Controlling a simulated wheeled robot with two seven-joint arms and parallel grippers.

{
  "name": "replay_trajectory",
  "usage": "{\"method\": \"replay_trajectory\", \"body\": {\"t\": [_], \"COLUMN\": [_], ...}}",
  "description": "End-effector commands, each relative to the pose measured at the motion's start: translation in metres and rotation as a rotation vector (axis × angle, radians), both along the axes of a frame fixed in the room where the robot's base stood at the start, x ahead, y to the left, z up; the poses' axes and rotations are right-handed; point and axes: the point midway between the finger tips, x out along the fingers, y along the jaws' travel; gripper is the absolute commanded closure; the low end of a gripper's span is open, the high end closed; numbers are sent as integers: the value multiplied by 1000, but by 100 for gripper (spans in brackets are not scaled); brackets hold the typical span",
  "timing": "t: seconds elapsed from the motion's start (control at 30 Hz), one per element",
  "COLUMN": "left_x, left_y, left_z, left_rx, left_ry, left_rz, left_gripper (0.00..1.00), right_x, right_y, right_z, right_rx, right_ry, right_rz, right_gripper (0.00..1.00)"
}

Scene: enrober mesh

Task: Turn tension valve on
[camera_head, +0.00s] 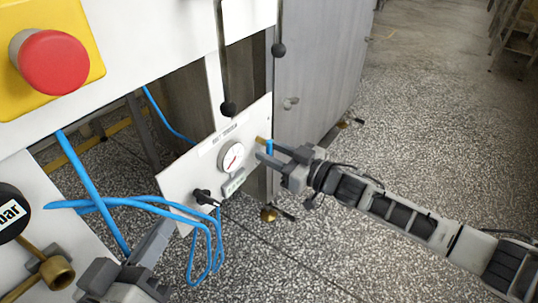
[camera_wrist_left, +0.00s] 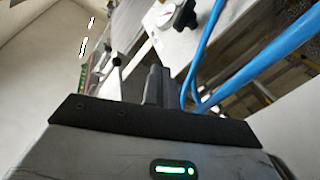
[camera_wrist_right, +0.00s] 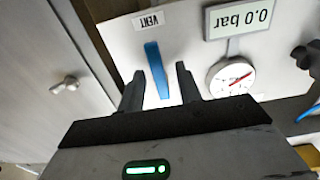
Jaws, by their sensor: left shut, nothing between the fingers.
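A white panel (camera_head: 178,180) carries a round pressure gauge (camera_head: 231,156), a black knob (camera_head: 205,197) and a blue lever (camera_head: 269,146). In the right wrist view the blue lever (camera_wrist_right: 156,70) stands between the spread fingers of my right gripper (camera_wrist_right: 158,90), with a gap to each finger. The gauge (camera_wrist_right: 230,77) and an upside-down "0.0 bar" label (camera_wrist_right: 240,18) are beside it. My left gripper (camera_head: 158,236) is shut and empty, low at the left, below the black knob. It also shows in the left wrist view (camera_wrist_left: 156,85). No label clearly reading tension is legible.
Blue hoses (camera_head: 150,203) loop between my left gripper and the panel. A red emergency button (camera_head: 54,62) is at upper left, and a brass fitting (camera_head: 57,271) at lower left. Speckled floor is open at the right.

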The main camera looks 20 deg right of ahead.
Motion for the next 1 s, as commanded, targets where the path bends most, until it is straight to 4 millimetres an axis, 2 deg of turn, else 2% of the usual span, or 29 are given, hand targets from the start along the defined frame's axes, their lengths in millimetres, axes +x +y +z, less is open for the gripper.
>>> {"method": "replay_trajectory", "body": {"t": [0.13,0.43,0.5,0.57,1.0], "left_x": [4,5,5,4,1], "left_y": [1,0,0,0,-2], "left_z": [5,9,9,9,6], "left_rx": [1,5,7,7,3], "left_ry": [-38,-59,-58,-57,-18], "left_rz": [5,1,-1,-2,-15], "left_gripper": [100,100,100,100,100], "right_x": [8,9,9,9,9], "right_y": [6,7,7,7,6], "right_z": [0,0,0,0,1], "right_rx": [-1,-1,-1,-1,-43], "right_ry": [-1,0,0,0,-34], "right_rz": [0,0,0,0,0], "right_gripper": [65,65,85,100,100]}}
